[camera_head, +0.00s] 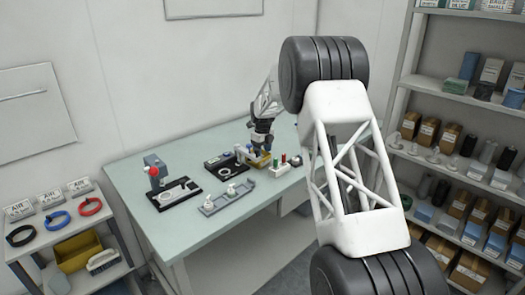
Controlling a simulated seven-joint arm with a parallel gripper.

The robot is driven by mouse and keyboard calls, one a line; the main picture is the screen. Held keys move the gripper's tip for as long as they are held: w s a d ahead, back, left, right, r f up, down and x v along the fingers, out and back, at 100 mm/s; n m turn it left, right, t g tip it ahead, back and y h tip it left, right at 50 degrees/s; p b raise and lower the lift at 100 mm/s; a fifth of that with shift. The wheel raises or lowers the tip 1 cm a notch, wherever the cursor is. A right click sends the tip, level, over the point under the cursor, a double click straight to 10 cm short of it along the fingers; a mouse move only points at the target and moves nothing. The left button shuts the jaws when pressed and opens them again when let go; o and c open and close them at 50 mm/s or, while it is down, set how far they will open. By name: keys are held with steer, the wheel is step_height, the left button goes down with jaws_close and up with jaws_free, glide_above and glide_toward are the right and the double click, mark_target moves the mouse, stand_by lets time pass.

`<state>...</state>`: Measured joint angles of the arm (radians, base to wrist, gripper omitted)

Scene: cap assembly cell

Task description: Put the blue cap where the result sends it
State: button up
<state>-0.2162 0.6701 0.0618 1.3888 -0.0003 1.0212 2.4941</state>
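My gripper (260,150) points down over the far right part of the pale green bench (180,236), above or at a small tan block (258,160). The gripper is small in this view, and its fingers are too dark to tell whether they are open or shut or hold anything. I cannot make out the blue cap for certain. A black station with a round opening (220,163) lies just left of the gripper. A grey rack with small white pieces (228,198) lies in front. A grey holder with small red and green pieces (285,165) stands to the right.
A device with a red knob (153,171) stands by a black plate (176,194) on the bench's left. A side shelf holds black, blue (57,220) and red rings and a yellow bin (78,251). Stocked shelves (455,98) stand right. The bench's front left is clear.

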steer(key=shift+r, duration=0.15)
step_height(320, 180, up, 13)
stand_by(0.9)
stand_by(0.7)
